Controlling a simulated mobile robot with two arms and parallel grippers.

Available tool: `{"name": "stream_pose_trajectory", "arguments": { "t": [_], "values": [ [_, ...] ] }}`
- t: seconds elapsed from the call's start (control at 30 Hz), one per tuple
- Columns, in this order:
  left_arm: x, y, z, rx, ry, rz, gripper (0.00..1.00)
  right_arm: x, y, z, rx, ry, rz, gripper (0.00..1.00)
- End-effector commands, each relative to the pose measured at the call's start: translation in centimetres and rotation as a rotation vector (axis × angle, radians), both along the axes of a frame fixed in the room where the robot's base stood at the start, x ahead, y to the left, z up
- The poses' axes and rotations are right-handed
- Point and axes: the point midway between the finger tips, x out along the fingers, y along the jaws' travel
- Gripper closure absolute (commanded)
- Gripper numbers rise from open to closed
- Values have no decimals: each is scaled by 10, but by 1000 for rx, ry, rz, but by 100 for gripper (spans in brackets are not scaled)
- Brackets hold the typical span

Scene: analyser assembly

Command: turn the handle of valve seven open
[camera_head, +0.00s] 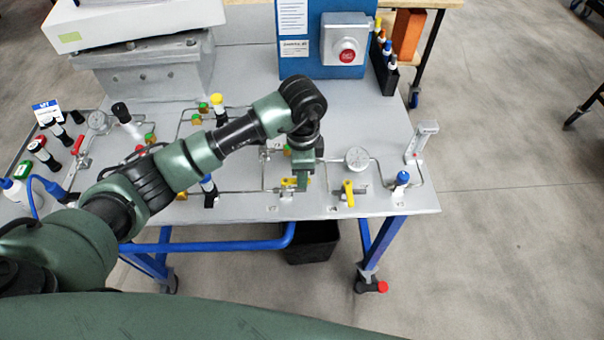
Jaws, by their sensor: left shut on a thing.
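My left arm reaches in from the left over the grey bench panel. My left gripper (303,182) points down at the front middle of the panel and is shut on a yellow valve handle (288,182), mostly hidden by the jaws. Another valve with a yellow handle (348,192) stands to its right, apart from the gripper, its handle pointing toward the front edge. The small tags on the panel are too small to read surely, so I cannot tell which valve is seven. My right gripper is not in view.
A round gauge (357,157) and a blue-and-white capped part (401,180) stand right of the gripper. A blue box with a red button (347,56) stands at the back. Several more valves and pipes fill the left.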

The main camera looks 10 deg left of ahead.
Motion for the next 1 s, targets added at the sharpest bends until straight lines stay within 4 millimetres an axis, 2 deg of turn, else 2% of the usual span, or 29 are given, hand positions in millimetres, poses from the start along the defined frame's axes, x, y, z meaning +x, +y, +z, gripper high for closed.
{"name": "stream_pose_trajectory", "arguments": {
  "t": [0.53,0.57,0.6,0.63,1.0],
  "values": [
    [3,1,2,1,-6,28,100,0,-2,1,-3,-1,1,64],
    [3,1,2,1,-6,28,80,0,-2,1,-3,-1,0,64],
    [3,1,2,1,-6,28,69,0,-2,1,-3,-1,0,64],
    [3,1,2,0,-5,28,64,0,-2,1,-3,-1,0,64],
    [2,0,5,0,-3,24,64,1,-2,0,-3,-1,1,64]
  ]
}}
